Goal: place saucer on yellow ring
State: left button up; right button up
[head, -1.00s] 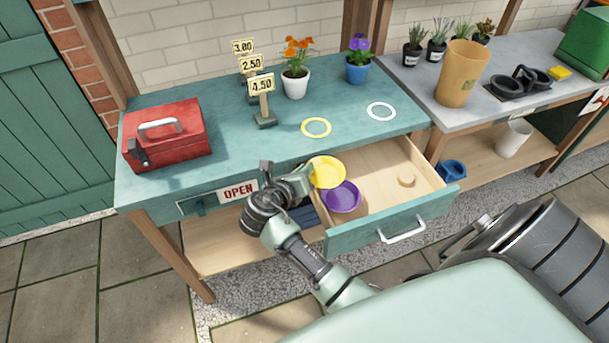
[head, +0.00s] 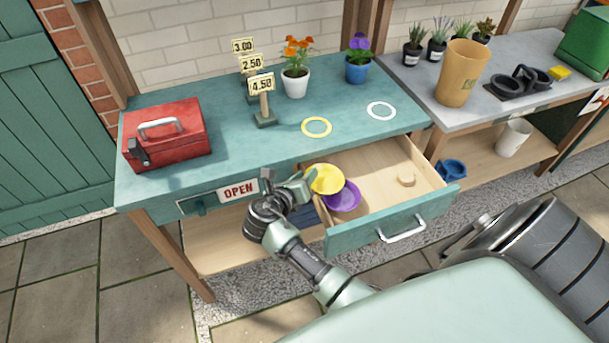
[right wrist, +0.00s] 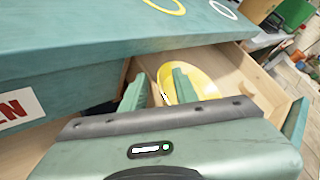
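The yellow saucer (head: 325,178) lies in the open drawer, partly over the purple saucer (head: 344,196). The yellow ring (head: 317,127) lies flat and bare on the teal bench top above the drawer. My right gripper (head: 295,185) is at the drawer's left end, at the yellow saucer's left edge. In the right wrist view, the fingers (right wrist: 160,88) stand partly apart, with a gap between them. The saucer's rim (right wrist: 205,82) shows in that gap and behind the right finger. Whether a finger touches it is hard to see. My left gripper is not in view.
A white ring (head: 381,111) lies right of the yellow one. Price signs (head: 262,100), flower pots (head: 295,82) and a red toolbox (head: 167,135) stand on the bench. The drawer front (head: 395,228) sticks out from the bench. The bench top around the rings is clear.

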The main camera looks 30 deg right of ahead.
jog(key=v, duration=1.2)
jog(key=shift+r, duration=0.5)
jog(key=shift+f, duration=0.1)
